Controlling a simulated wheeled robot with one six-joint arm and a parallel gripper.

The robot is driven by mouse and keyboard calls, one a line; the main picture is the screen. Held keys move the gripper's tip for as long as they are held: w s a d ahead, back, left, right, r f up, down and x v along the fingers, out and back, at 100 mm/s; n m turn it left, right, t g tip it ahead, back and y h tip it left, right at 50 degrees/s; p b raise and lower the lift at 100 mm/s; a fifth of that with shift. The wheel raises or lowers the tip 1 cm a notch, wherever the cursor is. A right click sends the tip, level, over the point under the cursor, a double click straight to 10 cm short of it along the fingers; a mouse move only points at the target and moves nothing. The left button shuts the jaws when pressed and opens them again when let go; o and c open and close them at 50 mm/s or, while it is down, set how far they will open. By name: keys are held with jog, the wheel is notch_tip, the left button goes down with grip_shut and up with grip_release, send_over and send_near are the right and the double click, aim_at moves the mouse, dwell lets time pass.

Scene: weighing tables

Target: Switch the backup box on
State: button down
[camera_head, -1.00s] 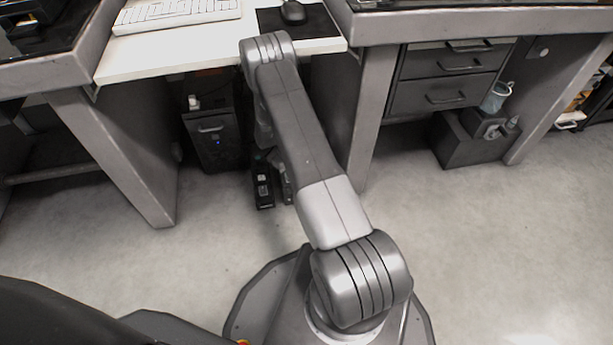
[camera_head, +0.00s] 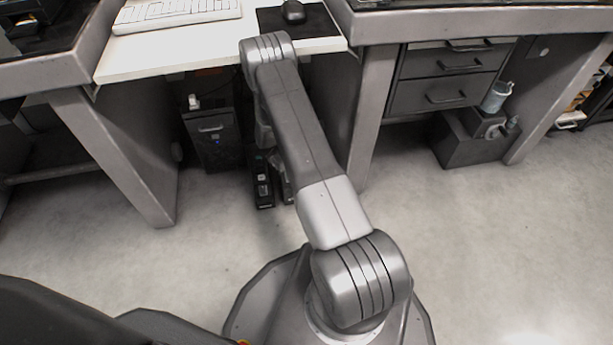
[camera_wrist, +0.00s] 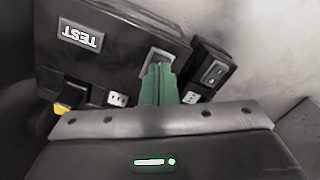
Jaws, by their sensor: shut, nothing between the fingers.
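In the wrist view a black box (camera_wrist: 110,60) carries an upside-down TEST button (camera_wrist: 80,35), sockets and a grey-framed square (camera_wrist: 158,58). Beside it is a smaller black unit (camera_wrist: 208,68) with a rocker switch (camera_wrist: 215,71). I cannot tell for sure which is the backup box. My gripper (camera_wrist: 159,68) is shut and empty. Its green fingertips overlap the grey-framed square and hide much of it; I cannot tell whether they touch. In the head view black units (camera_head: 263,187) stand on the floor under the desk, partly behind my arm; my gripper is hidden there.
A dark tower (camera_head: 212,150) stands left of the units under the white desktop (camera_head: 180,48). Table legs (camera_head: 120,165) flank the knee space. At right are drawers (camera_head: 440,93) and a dark box (camera_head: 465,150) with a small bucket (camera_head: 496,97). The floor in front is clear.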

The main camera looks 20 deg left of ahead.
jog(key=shift+f+b, duration=0.65)
jog(key=shift+f, duration=0.15)
jog(key=shift+r, duration=0.1)
jog(key=shift+r+p, duration=1.55)
jog(key=shift+r, duration=1.9)
